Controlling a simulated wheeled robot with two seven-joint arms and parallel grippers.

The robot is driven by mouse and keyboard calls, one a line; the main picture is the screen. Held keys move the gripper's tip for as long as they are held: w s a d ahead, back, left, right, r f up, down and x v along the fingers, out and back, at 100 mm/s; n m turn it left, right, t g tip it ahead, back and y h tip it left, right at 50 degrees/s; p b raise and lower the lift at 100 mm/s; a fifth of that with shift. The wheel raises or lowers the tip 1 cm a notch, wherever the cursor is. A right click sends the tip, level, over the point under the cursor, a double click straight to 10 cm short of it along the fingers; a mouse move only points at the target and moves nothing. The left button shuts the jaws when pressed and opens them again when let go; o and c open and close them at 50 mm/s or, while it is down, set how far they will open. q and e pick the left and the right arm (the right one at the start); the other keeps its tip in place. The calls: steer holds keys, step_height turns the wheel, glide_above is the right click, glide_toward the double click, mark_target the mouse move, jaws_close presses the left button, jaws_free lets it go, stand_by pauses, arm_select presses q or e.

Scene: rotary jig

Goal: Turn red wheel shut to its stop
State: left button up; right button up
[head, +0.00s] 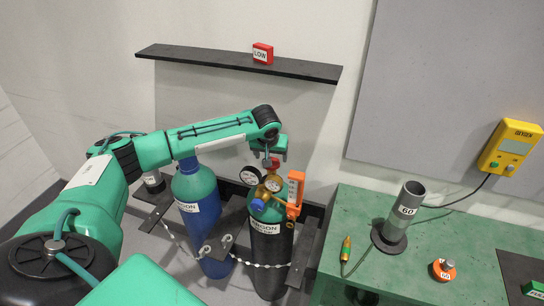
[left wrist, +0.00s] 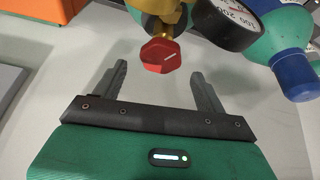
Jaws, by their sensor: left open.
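The red wheel (left wrist: 161,55) is a small faceted knob with a white mark on its face, on a brass valve fitting (left wrist: 170,22). In the head view the red wheel (head: 273,163) sits at the top of the regulator on the black and green argon cylinder (head: 268,240). My left gripper (left wrist: 158,76) is open and empty, its fingers pointing toward the wheel. The wheel lies just beyond and between the fingertips in the left wrist view; I cannot tell the exact gap. In the head view my left gripper (head: 270,153) is above the wheel. My right gripper is not in view.
Gauges (head: 251,176) and an orange device (head: 295,190) crowd the regulator. A blue cylinder (head: 195,190) stands to the left, with a chain across both cylinders. A dark shelf (head: 200,56) is behind. A green bench (head: 350,210) with a grey tube (head: 408,200) is at right.

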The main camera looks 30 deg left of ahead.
arm_select(q)
steer(key=shift+p+x, duration=0.3)
steer(key=shift+x, duration=0.75)
steer(key=shift+a+f, duration=0.1)
steer(key=shift+f, duration=0.25)
steer(key=shift+w+f, duration=0.2)
steer(key=shift+f, duration=0.15)
steer(key=c, duration=0.9)
steer(key=shift+c, duration=0.3)
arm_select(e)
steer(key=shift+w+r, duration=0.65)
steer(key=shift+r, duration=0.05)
arm_select(q)
steer(key=shift+s, duration=0.1)
